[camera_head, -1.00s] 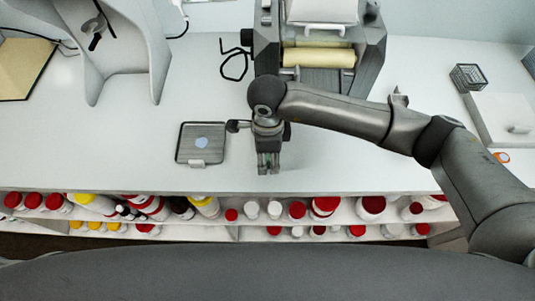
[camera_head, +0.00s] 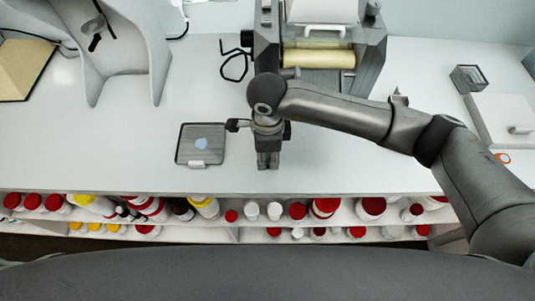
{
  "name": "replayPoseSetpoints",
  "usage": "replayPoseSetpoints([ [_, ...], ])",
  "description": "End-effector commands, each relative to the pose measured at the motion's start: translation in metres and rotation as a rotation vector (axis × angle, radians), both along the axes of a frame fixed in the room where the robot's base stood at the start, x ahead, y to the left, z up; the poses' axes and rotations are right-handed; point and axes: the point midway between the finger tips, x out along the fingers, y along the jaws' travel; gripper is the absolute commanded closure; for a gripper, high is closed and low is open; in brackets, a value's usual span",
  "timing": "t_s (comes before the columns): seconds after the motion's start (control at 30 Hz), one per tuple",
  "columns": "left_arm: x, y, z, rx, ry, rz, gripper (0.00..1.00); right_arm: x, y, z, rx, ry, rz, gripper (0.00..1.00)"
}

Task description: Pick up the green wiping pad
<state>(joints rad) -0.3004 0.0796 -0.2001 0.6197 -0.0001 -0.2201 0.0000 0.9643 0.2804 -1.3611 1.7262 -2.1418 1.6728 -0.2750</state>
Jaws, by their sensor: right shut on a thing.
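My right gripper (camera_head: 268,164) points down over the white counter (camera_head: 350,165), in front of the roller machine and just right of a dark square tray. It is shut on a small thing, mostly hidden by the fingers. No green pad shows clearly anywhere else, so I take the held thing for the green wiping pad, though its colour cannot be made out. My left gripper is not in view.
The dark tray (camera_head: 183,154) with a pale blue spot lies left of the gripper. The roller machine (camera_head: 318,78) stands behind it. Shelves of red-, white- and yellow-capped jars (camera_head: 327,206) run below the counter edge.

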Motion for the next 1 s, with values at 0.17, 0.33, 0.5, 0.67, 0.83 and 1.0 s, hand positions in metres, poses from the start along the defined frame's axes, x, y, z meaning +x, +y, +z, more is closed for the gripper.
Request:
replayPoseSetpoints([
  [0.17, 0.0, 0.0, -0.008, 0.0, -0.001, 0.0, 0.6, 0.001, 0.0, 0.023, 0.001, -0.006, 0.003, 0.8],
  [0.33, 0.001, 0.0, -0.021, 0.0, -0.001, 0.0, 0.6, -0.022, 0.0, 0.048, 0.004, -0.007, 0.008, 0.8],
  [0.5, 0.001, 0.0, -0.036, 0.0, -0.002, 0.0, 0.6, -0.055, -0.003, 0.084, 0.002, -0.008, 0.009, 0.8],
  [0.67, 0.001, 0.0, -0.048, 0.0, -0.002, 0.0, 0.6, -0.092, -0.005, 0.099, 0.003, -0.006, 0.009, 0.8],
  [0.83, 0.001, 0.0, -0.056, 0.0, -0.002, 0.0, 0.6, -0.121, -0.007, 0.112, 0.001, -0.005, 0.007, 0.8],
  [1.0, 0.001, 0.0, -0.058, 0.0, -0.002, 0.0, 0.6, -0.135, -0.008, 0.121, 0.001, -0.002, 0.004, 0.8],
])
